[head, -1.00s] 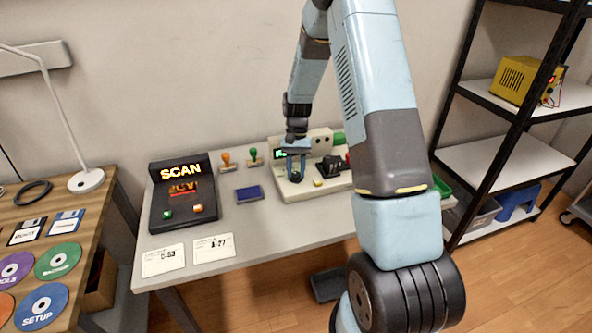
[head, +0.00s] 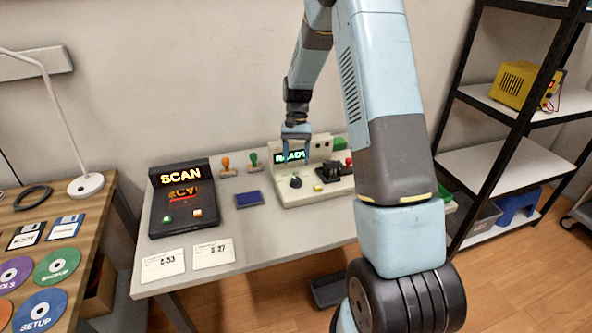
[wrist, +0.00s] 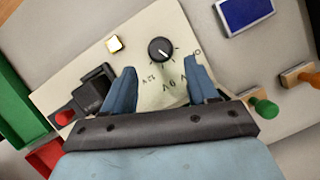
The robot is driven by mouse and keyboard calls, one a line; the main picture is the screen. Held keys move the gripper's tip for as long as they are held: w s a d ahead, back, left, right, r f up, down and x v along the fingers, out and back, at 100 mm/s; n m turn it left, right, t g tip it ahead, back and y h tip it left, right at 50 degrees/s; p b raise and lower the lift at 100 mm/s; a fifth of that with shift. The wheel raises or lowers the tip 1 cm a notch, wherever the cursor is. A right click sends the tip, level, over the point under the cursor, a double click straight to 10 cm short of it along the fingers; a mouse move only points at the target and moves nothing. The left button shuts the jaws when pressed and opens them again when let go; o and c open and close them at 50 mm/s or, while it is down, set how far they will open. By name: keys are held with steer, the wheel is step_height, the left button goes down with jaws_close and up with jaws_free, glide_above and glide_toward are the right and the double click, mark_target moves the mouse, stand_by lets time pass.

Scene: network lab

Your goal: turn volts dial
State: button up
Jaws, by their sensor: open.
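The volts dial (head: 296,182) is a small black round knob on the sloped cream device (head: 317,194) on the grey table. In the wrist view the dial (wrist: 160,50) carries a white pointer mark, with printed voltage marks around it that are upside down and partly hard to read. My gripper (head: 296,156) is open and empty, above and behind the dial in the head view. In the wrist view the blue fingers (wrist: 160,74) are spread apart, and the dial shows beyond their tips, clear of them. The device's green display (head: 290,156) reads READY, partly covered by my fingers.
Beside the dial are a small yellow button (head: 318,188) and a black socket part (head: 335,172). A blue pad (head: 248,199), stamps (head: 227,167) and the SCAN console (head: 183,205) stand to the left. Cards (head: 212,253) lie at the table's front.

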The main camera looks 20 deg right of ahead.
steer(key=v, duration=0.7)
steer(key=shift+w+r, duration=0.2)
steer(key=shift+r, duration=0.15)
steer(key=s+a+r+n+t+h, duration=0.15)
steer(key=s+r+t, duration=0.25)
steer(key=s+r, duration=1.15)
steer(key=s+r+n+t, duration=0.1)
steer(key=s+r+t, duration=0.2)
steer(key=s, duration=0.6)
steer(key=s+r+n+t, duration=0.1)
steer(key=s+r+t, duration=0.1)
steer(key=s, duration=0.7)
steer(key=shift+s+a+r+t, duration=0.4)
